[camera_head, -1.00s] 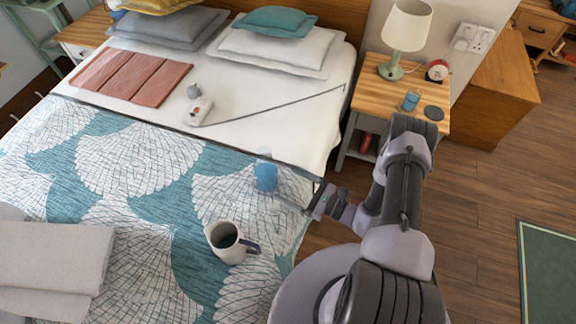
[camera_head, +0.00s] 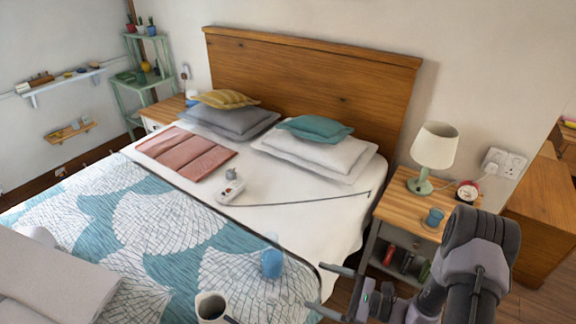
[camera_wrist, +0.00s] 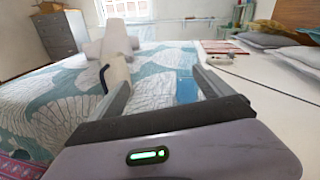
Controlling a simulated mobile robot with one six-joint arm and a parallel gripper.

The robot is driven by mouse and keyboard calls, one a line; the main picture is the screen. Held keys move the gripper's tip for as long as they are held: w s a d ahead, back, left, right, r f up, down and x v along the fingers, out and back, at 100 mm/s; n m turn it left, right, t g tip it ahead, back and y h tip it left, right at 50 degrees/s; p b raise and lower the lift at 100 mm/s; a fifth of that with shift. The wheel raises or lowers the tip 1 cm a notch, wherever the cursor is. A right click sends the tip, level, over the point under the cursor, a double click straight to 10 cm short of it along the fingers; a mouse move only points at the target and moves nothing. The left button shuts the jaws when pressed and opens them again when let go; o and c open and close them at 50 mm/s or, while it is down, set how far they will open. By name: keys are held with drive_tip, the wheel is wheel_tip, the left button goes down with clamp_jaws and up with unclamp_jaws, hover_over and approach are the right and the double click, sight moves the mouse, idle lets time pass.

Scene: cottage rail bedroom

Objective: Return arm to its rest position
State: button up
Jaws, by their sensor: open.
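My gripper (camera_head: 316,287) is open and empty at the right edge of the bed in the head view, with its two fingers pointing left. A blue cup (camera_head: 272,262) stands on the patterned bedspread to the left of the fingertips, apart from them. In the wrist view my gripper (camera_wrist: 160,88) shows its fingers spread over the bed. A blue patch lies between them; I cannot tell whether it is the cup or the bedspread. My arm rises at the lower right of the head view, in front of the nightstand.
A white mug (camera_head: 212,308) stands on the bedspread (camera_head: 165,235), partly cut off below. A power strip (camera_head: 230,191) lies on the bed.

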drive_tip(key=s+a+r+n+g+h, duration=0.2)
drive_tip(key=s+r+n+g, duration=0.25)
drive_tip(key=r, duration=0.45)
drive_tip(key=s+a+r+n+g+h, duration=0.2)
drive_tip(key=s+r+n+g+h, duration=0.15)
drive_tip(key=r+n, duration=0.4)
drive_tip(key=s+d+r+n+t+h, duration=0.4)
drive_tip(key=s+r+h, duration=0.4)
drive_tip(key=s+r, duration=0.2)
wheel_tip(320, 180, up, 3)
drive_tip(key=d+t, duration=0.1)
drive_tip(key=t, duration=0.1)
drive_tip(key=shift+d+t, duration=0.2)
drive_tip(key=shift+t, duration=0.2)
drive_tip(key=shift+f, duration=0.1)
